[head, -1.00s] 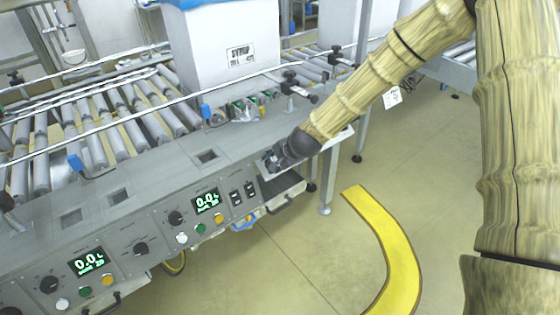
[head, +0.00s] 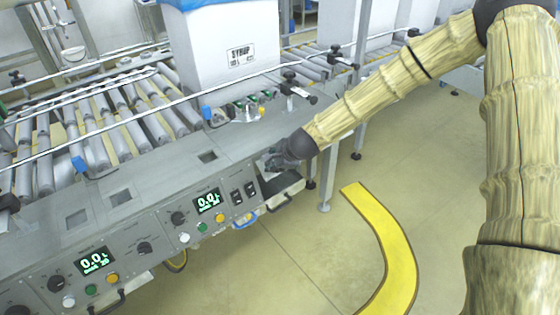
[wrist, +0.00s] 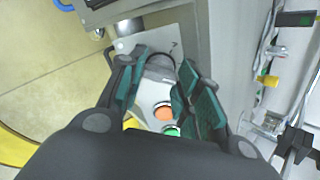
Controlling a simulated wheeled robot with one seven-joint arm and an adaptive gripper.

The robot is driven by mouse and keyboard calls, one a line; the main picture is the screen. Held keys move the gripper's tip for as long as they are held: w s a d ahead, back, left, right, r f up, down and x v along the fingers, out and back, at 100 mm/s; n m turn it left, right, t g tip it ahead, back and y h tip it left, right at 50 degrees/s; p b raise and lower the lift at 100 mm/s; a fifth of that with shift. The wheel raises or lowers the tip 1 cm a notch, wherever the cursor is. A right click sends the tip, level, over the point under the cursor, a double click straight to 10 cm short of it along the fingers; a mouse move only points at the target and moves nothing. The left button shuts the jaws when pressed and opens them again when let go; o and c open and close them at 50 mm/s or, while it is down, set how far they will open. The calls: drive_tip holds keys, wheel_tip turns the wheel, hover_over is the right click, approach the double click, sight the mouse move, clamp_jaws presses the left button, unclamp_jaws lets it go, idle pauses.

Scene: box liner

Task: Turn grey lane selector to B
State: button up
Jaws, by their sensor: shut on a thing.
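In the wrist view a dark grey rounded knob (wrist: 158,64), which I take to be the lane selector, sits on a light panel plate between the fingers of my gripper (wrist: 162,62). The fingers stand on both sides of the knob and are shut on it. Its pointer and the letter it points to cannot be made out. In the head view my gripper (head: 272,160) is at the right end of the grey control panel, and the knob is hidden there.
An orange button (wrist: 163,111) and a green button (wrist: 172,131) lie close to the knob. The panel (head: 125,232) carries other dark knobs, displays and buttons. Roller conveyors (head: 110,110) and a white box (head: 225,45) stand behind. A yellow floor stripe (head: 388,245) curves on open floor.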

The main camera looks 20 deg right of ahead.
drive_tip(key=shift+f, duration=0.1)
drive_tip(key=o, duration=0.7)
drive_tip(key=shift+o, duration=0.2)
drive_tip(key=n+b, duration=0.3)
drive_tip(key=n, duration=0.2)
drive_tip(key=shift+f+n, duration=0.1)
drive_tip(key=shift+n, duration=0.2)
drive_tip(key=p+v, duration=0.2)
drive_tip(key=v, duration=0.9)
drive_tip(key=s+f+n+g+p, duration=0.1)
drive_tip(key=s+f+n+p, duration=0.2)
drive_tip(key=s, duration=0.5)
drive_tip(key=s+a+f+n+g+h+p, duration=0.1)
drive_tip(key=s+f+n+g+p, duration=0.1)
drive_tip(key=s+f+p, duration=0.4)
drive_tip(key=s+f+n+g+h+p, duration=0.1)
drive_tip(key=s+f+n+p, duration=0.3)
drive_tip(key=s, duration=0.6)
drive_tip(key=shift+s+a+f+g+p, duration=0.15)
drive_tip(key=shift+a+f+g+p, duration=0.25)
drive_tip(key=shift+f+g+p, duration=0.15)
drive_tip(key=shift+r, duration=0.1)
